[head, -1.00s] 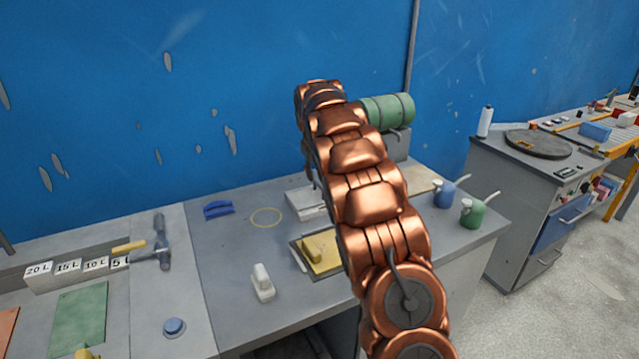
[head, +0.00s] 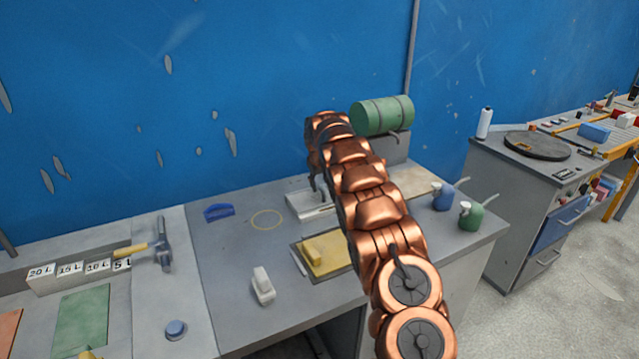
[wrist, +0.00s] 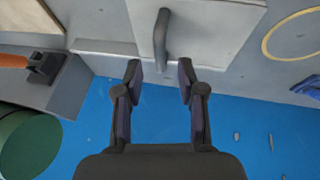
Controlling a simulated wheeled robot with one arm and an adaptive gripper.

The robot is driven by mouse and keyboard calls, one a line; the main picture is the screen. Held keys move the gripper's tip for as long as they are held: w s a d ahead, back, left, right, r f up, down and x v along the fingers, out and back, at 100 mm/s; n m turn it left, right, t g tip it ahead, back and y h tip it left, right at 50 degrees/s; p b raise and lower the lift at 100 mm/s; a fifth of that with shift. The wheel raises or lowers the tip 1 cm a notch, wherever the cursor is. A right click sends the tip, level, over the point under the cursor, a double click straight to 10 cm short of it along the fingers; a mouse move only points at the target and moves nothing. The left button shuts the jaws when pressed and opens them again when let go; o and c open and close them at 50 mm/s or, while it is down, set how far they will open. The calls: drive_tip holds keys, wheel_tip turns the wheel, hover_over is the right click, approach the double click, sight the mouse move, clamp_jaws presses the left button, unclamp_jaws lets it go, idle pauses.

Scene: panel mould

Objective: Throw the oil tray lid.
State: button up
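A pale grey oil tray (head: 298,203) sits on the bench near the back wall, partly hidden behind my arm. In the wrist view, its flat lid (wrist: 215,30) carries an upright grey bar handle (wrist: 162,40). My gripper (wrist: 159,72) is open and empty, its two dark fingers apart. The handle shows between and beyond the fingertips in the picture; I see no contact. In the head view the fingers are mostly hidden by my copper-coloured arm. Whether the lid lies fully flat is unclear.
A yellow ring (head: 266,219) and a blue holder (head: 219,211) lie left. A yellow-topped board (head: 330,256) lies in front. The blue wall is close behind.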

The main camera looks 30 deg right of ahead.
sight(311, 194)
drive_tip(key=shift+p+x, duration=0.3)
drive_tip(key=shift+x, duration=1.1)
clamp_jaws()
